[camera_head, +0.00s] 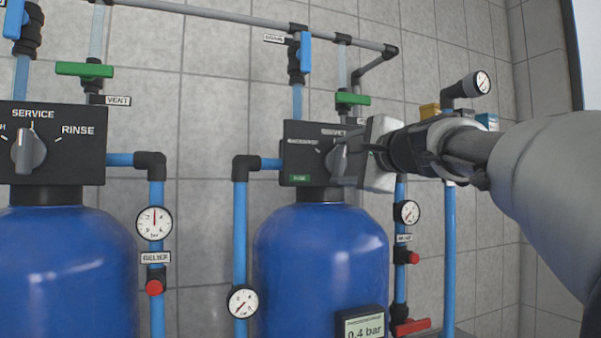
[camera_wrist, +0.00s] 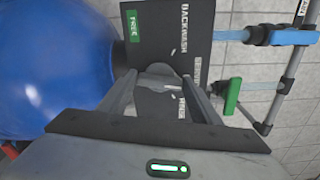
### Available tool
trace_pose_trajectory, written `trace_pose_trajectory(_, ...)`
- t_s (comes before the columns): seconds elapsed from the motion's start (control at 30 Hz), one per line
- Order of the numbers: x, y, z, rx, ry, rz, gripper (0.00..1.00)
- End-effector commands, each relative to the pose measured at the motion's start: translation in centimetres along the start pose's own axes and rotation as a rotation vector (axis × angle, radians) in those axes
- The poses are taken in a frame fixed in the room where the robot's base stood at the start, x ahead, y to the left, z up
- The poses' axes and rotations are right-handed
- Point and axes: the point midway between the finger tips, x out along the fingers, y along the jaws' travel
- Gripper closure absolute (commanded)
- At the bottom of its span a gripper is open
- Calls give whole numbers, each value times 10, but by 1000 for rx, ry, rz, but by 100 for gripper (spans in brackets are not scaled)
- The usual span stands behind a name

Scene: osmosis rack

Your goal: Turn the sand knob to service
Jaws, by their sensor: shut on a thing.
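A black valve head (camera_head: 300,140) sits on top of the right blue tank, with a grey knob (camera_head: 338,158) on its front. My gripper (camera_head: 352,163) reaches in from the right and is shut on this knob. In the wrist view the knob (camera_wrist: 158,70) shows between the two fingers (camera_wrist: 158,88). The labels BACKWASH, SERVICE and RINSE run along the face beside it. The fingers partly cover the knob, so I cannot tell exactly where it points. A small green tag (camera_wrist: 133,25) is on the face; I cannot read it surely.
A second valve head (camera_head: 60,145) on the left tank has a grey knob (camera_head: 28,152) pointing up near SERVICE. Blue pipes, gauges (camera_head: 154,223) and a green-handled valve (camera_head: 352,99) stand close around my gripper. A pressure display (camera_head: 362,325) reads 0.4 bar.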

Motion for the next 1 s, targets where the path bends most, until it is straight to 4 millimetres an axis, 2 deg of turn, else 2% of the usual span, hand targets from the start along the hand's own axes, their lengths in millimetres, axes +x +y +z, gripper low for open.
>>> trace_pose_trajectory(0.4,0,3,-1,-177,0,3,65)
trace_pose_trajectory(0.93,0,2,-1,-196,0,3,65)
trace_pose_trajectory(0.97,0,2,-1,-196,0,3,39)
trace_pose_trajectory(1.0,0,2,-1,-196,0,3,32)
